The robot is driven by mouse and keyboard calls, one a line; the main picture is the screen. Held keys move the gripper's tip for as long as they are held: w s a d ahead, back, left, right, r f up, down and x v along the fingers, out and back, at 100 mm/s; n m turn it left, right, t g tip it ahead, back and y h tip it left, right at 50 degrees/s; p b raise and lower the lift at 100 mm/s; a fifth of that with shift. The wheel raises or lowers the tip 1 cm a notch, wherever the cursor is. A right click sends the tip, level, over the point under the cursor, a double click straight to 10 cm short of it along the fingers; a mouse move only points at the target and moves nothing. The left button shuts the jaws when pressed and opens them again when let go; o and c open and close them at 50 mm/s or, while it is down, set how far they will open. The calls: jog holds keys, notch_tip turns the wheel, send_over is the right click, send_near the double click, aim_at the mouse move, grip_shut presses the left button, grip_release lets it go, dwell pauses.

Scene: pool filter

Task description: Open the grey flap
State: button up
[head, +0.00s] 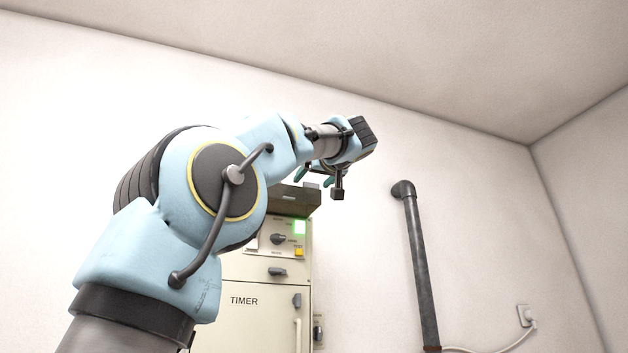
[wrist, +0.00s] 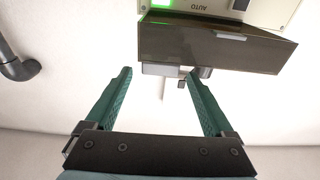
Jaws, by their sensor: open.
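The grey flap (head: 296,198) is a dark grey-brown cover at the top of the cream timer cabinet. It juts outward, and the panel face below it is exposed. In the wrist view, where the picture is upside down, the flap (wrist: 215,47) fills the upper right. My gripper (head: 328,184) is near the flap's top in the head view. Its two green fingers are spread with nothing held between them in the wrist view (wrist: 159,72). The fingertips appear close to the flap's edge; whether they touch it I cannot tell.
The cabinet (head: 250,326) carries a lit green button (head: 299,227), a dark knob (head: 278,239) and a yellow button (head: 299,252). A dark pipe (head: 421,265) runs down the wall at right, near a socket (head: 525,315). Open air lies between cabinet and pipe.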

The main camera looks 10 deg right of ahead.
jog(key=s+d+f+b, duration=0.1)
jog(key=s+b, duration=0.2)
jog(key=s, duration=0.7)
jog(key=shift+s+d+f, duration=0.2)
jog(key=shift+s, duration=0.15)
